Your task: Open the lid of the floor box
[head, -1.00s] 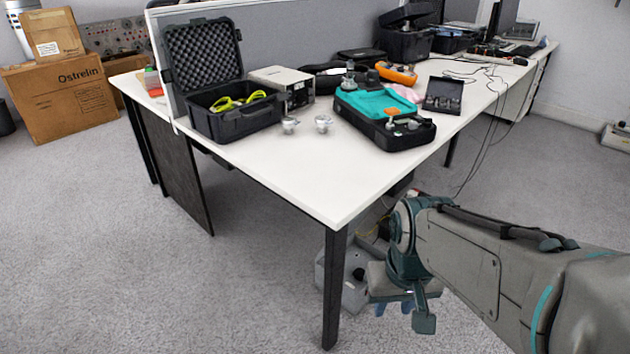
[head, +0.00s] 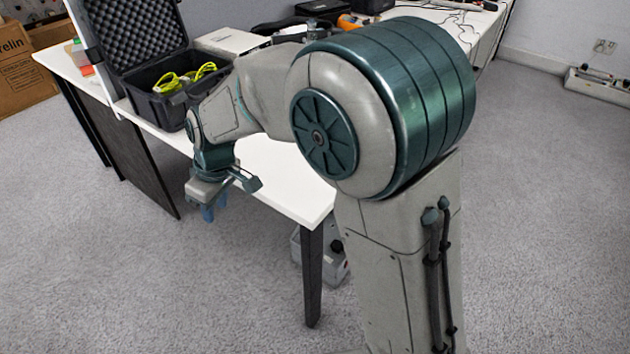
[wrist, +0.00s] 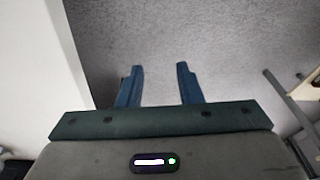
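My gripper (head: 211,213) hangs beside the long edge of the white table, fingers pointing down over the carpet. In the wrist view my gripper (wrist: 160,68) has its two blue fingers apart, with only carpet between them. No lidded box on the floor shows clearly. A grey unit (head: 335,265) stands on the floor under the table, mostly hidden by a table leg and my arm. A brown cardboard box (head: 22,72) stands on the floor at the far left, cut off by the picture edge; its top is barely visible.
My arm hides much of the tabletop. A table leg (head: 312,275) stands near. The carpet (head: 120,280) at left is clear.

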